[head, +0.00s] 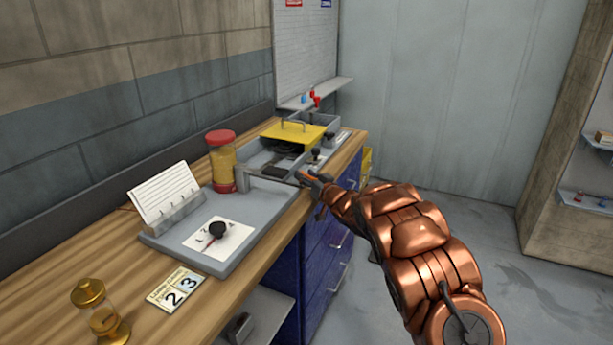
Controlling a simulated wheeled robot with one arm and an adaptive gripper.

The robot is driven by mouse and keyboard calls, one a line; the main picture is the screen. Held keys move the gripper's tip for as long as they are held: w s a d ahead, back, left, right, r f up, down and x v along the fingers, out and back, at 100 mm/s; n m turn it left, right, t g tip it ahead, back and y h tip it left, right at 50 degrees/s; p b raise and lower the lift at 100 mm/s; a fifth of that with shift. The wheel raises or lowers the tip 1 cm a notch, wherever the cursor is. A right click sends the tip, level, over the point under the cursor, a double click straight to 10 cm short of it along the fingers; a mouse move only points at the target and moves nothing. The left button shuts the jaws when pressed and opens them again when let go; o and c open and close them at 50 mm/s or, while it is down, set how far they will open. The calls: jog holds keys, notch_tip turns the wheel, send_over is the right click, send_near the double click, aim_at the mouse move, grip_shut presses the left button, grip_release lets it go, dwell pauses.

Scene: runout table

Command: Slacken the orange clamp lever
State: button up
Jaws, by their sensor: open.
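My copper arm reaches from the lower right to the front edge of the wooden bench (260,262). My gripper (317,190) is at its far end, small in the head view, beside the right end of the grey tray. Its jaws are open, and I see nothing held in them. A small orange-brown piece (311,177) shows right at the gripper. I cannot tell whether it is the clamp lever or part of my gripper, nor whether they touch. No other orange lever can be made out clearly.
A red-lidded jar (222,164) stands behind. A yellow lid (293,132) covers part of a grey bin. The right floor is clear.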

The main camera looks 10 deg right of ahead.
jog(key=shift+c, duration=0.2)
grip_shut()
dwell(0.6)
